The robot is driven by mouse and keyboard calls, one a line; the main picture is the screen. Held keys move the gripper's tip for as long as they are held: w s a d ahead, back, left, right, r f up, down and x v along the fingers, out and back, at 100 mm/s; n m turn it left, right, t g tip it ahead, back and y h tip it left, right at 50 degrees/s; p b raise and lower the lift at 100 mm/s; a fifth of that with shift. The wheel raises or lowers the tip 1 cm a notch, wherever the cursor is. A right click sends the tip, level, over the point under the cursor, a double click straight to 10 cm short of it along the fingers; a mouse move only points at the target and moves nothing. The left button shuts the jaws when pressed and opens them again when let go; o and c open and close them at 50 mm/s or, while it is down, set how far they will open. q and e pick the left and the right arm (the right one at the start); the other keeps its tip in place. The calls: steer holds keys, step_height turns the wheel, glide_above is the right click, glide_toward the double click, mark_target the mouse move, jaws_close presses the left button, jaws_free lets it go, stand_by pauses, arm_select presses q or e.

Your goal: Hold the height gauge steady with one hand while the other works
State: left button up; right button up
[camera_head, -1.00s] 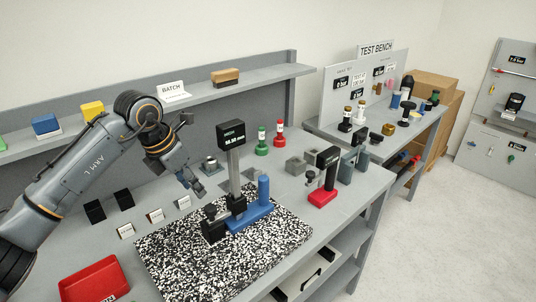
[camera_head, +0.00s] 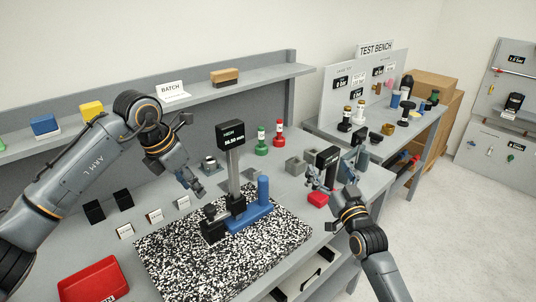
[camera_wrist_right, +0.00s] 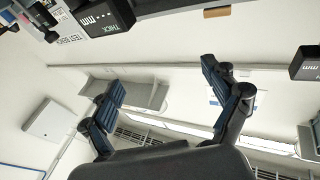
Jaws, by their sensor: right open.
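The height gauge (camera_head: 233,178) stands upright on a black-and-white speckled plate (camera_head: 165,265). It has a black display on a grey post and a blue base with a blue cylinder. My left gripper (camera_head: 192,184) is left of the post, apart from it; whether its fingers are open is unclear. My right gripper (camera_head: 335,174) is open at the thickness gauge, right of the height gauge. In the right wrist view, my right gripper (camera_wrist_right: 163,77) shows spread fingers with nothing between them. A display marked THICK (camera_wrist_right: 104,18) is at the upper left there.
The thickness gauge (camera_head: 318,199) has a red base and is partly hidden by my right gripper. Green (camera_head: 261,144) and red (camera_head: 279,135) pieces stand behind. A red tray (camera_head: 93,281) lies front left. The test bench (camera_head: 400,130) is beyond, right.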

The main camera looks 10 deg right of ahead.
steer(key=s+a+r+n+g+y, duration=0.1)
steer(key=s+a+r+n+y, duration=0.15)
steer(key=a+r, duration=0.3)
steer(key=s+a+r+n+g+y, duration=0.1)
steer(key=a+r+n+y, duration=0.1)
steer(key=a+r+y, duration=0.3)
steer(key=n+g, duration=0.1)
steer(key=g, duration=0.2)
glide_toward(234, 133)
steer(key=shift+g, duration=0.3)
steer(key=x, duration=1.1)
steer(key=shift+w+a+r, duration=0.15)
steer(key=shift+w+r, duration=0.05)
steer(key=shift+w, duration=0.15)
